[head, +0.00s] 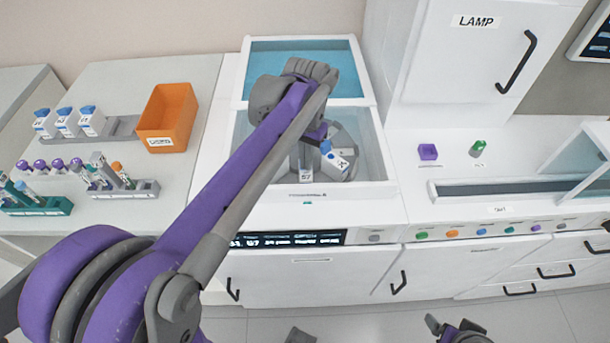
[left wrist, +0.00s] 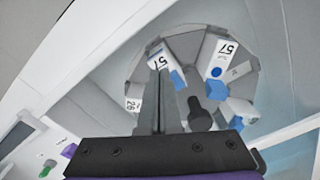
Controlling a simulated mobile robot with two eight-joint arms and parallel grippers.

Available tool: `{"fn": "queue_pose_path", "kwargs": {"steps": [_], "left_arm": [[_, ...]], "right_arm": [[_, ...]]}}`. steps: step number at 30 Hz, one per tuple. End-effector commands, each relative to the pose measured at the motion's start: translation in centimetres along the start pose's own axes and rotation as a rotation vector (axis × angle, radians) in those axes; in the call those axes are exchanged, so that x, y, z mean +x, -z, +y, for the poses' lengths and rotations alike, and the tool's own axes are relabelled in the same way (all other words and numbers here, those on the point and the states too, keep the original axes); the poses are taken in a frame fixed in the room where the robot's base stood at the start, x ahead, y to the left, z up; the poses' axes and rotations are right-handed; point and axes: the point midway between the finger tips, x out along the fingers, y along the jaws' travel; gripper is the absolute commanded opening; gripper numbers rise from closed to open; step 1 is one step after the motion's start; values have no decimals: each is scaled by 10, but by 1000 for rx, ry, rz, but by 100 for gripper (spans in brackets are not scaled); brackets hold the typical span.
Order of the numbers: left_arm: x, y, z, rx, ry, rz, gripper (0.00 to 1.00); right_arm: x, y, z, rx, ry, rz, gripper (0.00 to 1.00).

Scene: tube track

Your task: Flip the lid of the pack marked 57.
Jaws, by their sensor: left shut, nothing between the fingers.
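A grey carousel (left wrist: 188,45) holds several white packs inside the open machine. In the left wrist view one pack marked 57 (left wrist: 155,55) lies just beyond my fingertips, with a blue part (left wrist: 178,79) beside it. A second pack marked 57 (left wrist: 226,51) sits to the right with its own blue parts. A pack that seems marked 26 (left wrist: 133,105) is at the left. My left gripper (left wrist: 157,75) is shut and empty over the carousel; contact with the first pack cannot be told. In the head view it (head: 312,150) is partly hidden by my arm. My right gripper (head: 455,327) is at the bottom edge.
The machine's white walls (head: 384,150) surround the carousel, with a raised blue-tinted lid (head: 340,62) behind. An orange bin (head: 168,112) and tube racks (head: 38,205) stand on the left bench. A white cabinet marked LAMP (head: 450,65) stands at the right.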

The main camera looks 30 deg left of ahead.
Motion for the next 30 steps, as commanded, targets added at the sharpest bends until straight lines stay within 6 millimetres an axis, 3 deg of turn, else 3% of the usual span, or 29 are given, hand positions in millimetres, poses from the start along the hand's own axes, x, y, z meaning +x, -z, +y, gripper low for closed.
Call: {"fn": "queue_pose_path", "kwargs": {"steps": [30], "left_arm": [[15, 0, 0, 0, 0, 0, 0]], "right_arm": [[8, -6, 0, 0, 0, -3, 87]]}}
